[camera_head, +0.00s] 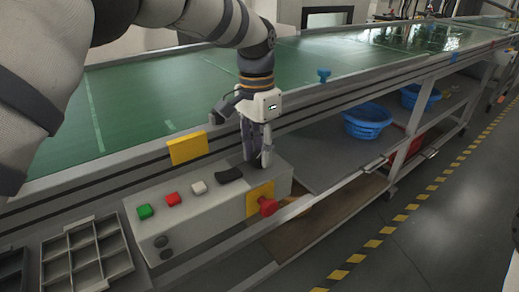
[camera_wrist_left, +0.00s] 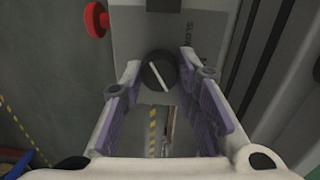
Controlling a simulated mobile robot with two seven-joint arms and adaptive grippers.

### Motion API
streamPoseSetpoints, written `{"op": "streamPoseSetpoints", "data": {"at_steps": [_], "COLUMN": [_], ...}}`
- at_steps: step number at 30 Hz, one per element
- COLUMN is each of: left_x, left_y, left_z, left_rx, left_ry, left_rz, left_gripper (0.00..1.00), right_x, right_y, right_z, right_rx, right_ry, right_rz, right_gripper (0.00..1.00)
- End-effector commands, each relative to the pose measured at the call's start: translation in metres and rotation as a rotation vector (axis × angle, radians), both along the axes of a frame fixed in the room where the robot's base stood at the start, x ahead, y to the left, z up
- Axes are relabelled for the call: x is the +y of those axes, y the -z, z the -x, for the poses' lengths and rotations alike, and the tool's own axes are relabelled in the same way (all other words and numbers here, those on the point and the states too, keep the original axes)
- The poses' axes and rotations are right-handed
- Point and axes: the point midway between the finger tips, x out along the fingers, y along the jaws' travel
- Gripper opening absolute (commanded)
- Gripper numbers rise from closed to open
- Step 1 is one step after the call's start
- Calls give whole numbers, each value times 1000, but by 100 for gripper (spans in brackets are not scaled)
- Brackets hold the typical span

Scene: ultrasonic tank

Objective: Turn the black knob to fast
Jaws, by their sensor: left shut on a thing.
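The black knob (camera_wrist_left: 155,70) shows in the left wrist view, round with a white pointer line slanting from upper left to lower right. It sits on the grey control box (camera_head: 190,212), near printed lettering that reads SLOW. My left gripper (camera_wrist_left: 160,63) has its purple-padded fingers on either side of the knob and is shut on it. In the head view my left gripper (camera_head: 258,160) points down at the right end of the box and hides the knob. My right gripper is not in view.
The box carries a green button (camera_head: 145,212), a red button (camera_head: 173,199), a white button (camera_head: 199,187), a black switch (camera_head: 229,175) and a red mushroom button (camera_head: 267,206) on a yellow plate. A grey divided tray (camera_head: 87,254) lies left. The conveyor (camera_head: 150,100) runs behind.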

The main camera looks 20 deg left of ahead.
Motion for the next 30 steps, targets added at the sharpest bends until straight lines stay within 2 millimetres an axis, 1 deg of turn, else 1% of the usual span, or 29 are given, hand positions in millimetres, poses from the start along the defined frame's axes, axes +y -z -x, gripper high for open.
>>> {"op": "streamPoseSetpoints", "data": {"at_steps": [1, 2, 3, 4, 5, 13, 15, 17, 24, 27, 30], "left_x": [0, 0, 0, 0, 0, 0, 0, 1, 3, 4, 5], "left_y": [2, 2, 2, 2, 2, 0, -6, -18, -82, -102, -114], "left_z": [1, 1, 1, 1, 1, 0, -1, -1, -3, -4, -4], "left_rx": [5, 5, 5, 4, 4, 1, -1, -3, -4, -1, 2], "left_ry": [1, 0, 0, 0, 0, 0, -1, 0, -1, -1, 0], "left_rz": [-1, -1, -1, -1, -1, -1, 0, 0, 0, -1, -1], "left_gripper": [0, 31, 40, 46, 49, 49, 49, 49, 49, 49, 49], "right_x": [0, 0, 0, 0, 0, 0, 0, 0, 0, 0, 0], "right_y": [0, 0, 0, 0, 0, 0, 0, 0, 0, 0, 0], "right_z": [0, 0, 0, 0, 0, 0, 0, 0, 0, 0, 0], "right_rx": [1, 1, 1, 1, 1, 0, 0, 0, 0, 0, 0], "right_ry": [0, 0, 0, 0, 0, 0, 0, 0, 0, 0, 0], "right_rz": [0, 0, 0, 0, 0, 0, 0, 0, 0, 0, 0], "right_gripper": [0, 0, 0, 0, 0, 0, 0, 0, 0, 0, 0]}}
